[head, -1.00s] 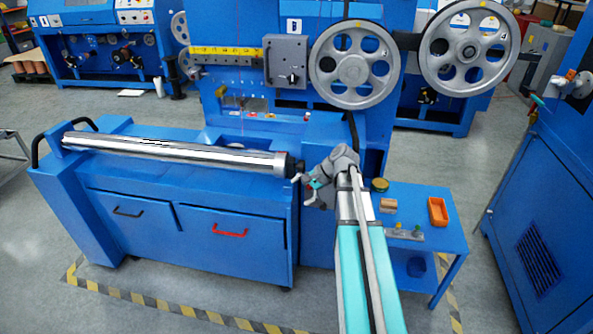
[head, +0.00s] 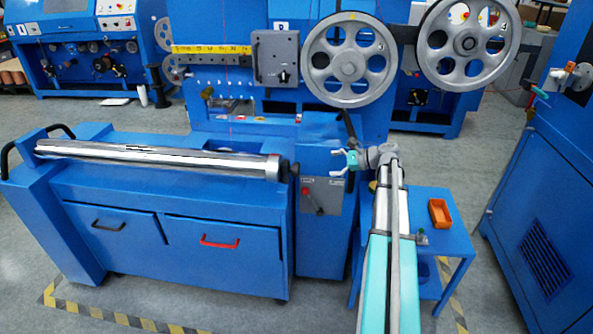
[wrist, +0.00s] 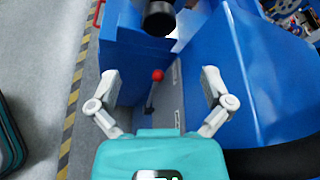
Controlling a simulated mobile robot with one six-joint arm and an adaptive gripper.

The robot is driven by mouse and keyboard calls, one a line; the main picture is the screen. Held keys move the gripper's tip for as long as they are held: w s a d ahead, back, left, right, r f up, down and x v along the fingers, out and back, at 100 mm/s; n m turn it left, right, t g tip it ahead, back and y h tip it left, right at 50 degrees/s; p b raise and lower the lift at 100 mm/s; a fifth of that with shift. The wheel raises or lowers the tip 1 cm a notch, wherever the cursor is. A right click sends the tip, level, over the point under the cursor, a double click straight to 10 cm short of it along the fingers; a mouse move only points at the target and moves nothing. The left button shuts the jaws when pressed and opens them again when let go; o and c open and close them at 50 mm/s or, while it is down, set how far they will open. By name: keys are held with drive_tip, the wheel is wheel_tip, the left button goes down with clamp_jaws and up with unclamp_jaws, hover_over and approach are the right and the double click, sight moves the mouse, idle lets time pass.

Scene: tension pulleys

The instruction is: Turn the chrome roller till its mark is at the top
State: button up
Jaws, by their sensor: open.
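The chrome roller (head: 150,156) lies level along the top of the blue machine at the left in the head view. A short dark line shows on its upper side near the middle; I cannot tell if this is its mark. Its dark right end (head: 287,172) also shows at the top of the wrist view (wrist: 158,18). My gripper (head: 341,164) is open and empty, to the right of the roller's end and apart from it.
Two large spoked pulleys (head: 349,68) (head: 467,45) stand behind. A side table holds an orange tray (head: 439,213). Floor in front is clear.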

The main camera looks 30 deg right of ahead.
sight(297, 168)
drive_tip(key=b+x, duration=0.5)
drive_tip(key=x, duration=0.8)
drive_tip(key=shift+w+a+f, duration=0.1)
drive_tip(key=shift+w+a, duration=0.15)
drive_tip(key=shift+a, duration=0.1)
drive_tip(key=c, duration=1)
